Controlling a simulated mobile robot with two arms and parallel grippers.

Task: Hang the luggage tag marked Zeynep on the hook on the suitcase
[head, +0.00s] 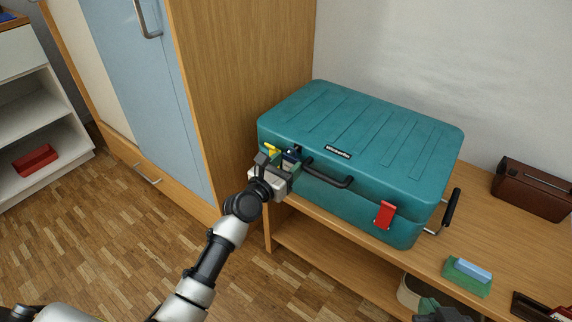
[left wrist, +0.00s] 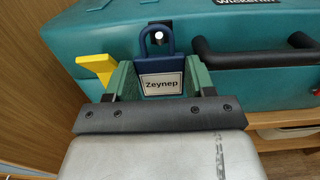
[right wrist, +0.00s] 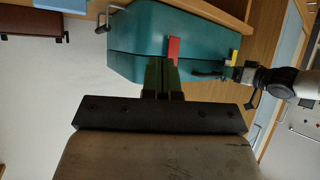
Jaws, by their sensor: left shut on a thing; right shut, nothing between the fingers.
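The blue luggage tag (left wrist: 162,84) with a white label reading Zeynep is upright between the green fingers of my left gripper (left wrist: 160,80). It also shows small in the head view (head: 291,155). The teal suitcase (head: 375,125) lies flat on a wooden shelf. A bright round hook end (left wrist: 158,37) shows through the tag's loop, near the suitcase front. I cannot tell whether the loop is around the hook or only in front of it. My right gripper (right wrist: 163,62) is shut and empty, pointing toward the suitcase from further off.
A yellow latch (left wrist: 97,66) is left of the tag, and a black handle (left wrist: 255,52) is right of it. A red latch (head: 384,215) is further right. A sponge (head: 467,276) and brown case (head: 532,189) stand on the shelf. A wooden cabinet (head: 240,90) is close left.

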